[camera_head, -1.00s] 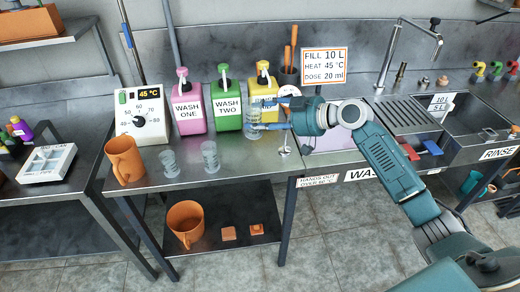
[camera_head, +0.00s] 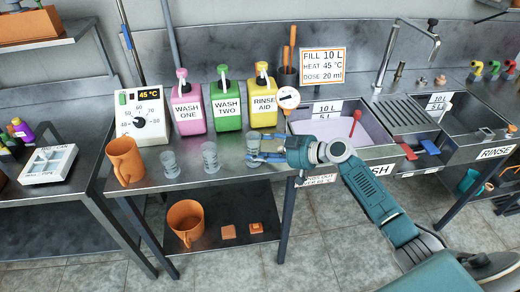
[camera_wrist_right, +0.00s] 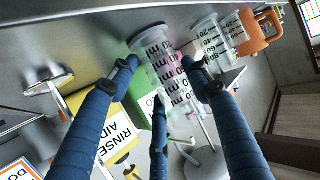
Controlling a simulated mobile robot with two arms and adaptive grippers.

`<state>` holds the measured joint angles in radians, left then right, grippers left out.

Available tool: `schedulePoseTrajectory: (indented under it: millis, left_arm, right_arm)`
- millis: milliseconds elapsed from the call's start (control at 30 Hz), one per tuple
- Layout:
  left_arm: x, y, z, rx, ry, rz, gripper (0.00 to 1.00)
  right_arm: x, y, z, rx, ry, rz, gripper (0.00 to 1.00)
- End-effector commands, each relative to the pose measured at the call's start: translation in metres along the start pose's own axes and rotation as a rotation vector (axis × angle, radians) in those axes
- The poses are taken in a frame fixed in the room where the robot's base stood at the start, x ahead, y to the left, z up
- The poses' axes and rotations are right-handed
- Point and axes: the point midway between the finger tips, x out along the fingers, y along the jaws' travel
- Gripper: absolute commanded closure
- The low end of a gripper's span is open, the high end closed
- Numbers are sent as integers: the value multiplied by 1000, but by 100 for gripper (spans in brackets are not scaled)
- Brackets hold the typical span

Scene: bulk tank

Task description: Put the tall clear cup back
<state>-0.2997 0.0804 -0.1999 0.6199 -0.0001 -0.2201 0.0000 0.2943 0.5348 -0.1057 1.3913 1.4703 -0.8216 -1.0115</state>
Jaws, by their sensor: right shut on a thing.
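The tall clear cup (camera_head: 252,143) with black measuring marks is upright between the fingers of my right gripper (camera_head: 256,158), at the counter's front, below the yellow rinse aid bottle. The right wrist view shows the fingers (camera_wrist_right: 160,62) shut around the cup (camera_wrist_right: 163,72). I cannot tell whether its base touches the counter. Two other clear cups, one (camera_head: 210,157) and another (camera_head: 170,164), stand to its left in a rough row. My left gripper is not in view.
Pink (camera_head: 188,110), green (camera_head: 227,108) and yellow (camera_head: 264,105) pump bottles stand behind the cups. An orange jug (camera_head: 125,160) is at the counter's left end. A round dial (camera_head: 288,98) stands right of the bottles. The wash sink (camera_head: 335,130) is further right.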

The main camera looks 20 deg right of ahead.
Motion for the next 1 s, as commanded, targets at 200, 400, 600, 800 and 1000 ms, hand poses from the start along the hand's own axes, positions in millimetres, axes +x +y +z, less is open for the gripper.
schedulePoseTrajectory:
  millis: [200, 400, 600, 800, 1000]
  left_arm:
    - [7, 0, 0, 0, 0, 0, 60]
    - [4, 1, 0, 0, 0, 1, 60]
    - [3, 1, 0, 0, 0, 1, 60]
    - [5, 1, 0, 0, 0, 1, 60]
    - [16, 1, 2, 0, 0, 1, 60]
  right_arm:
    - [2, 0, 4, 0, 1, 0, 82]
    - [1, 0, 2, 0, 0, 0, 33]
    - [1, 0, 2, 0, -1, 0, 33]
    - [-14, 1, 3, -1, -3, 2, 33]
    - [-58, 0, 4, -3, -4, 1, 33]
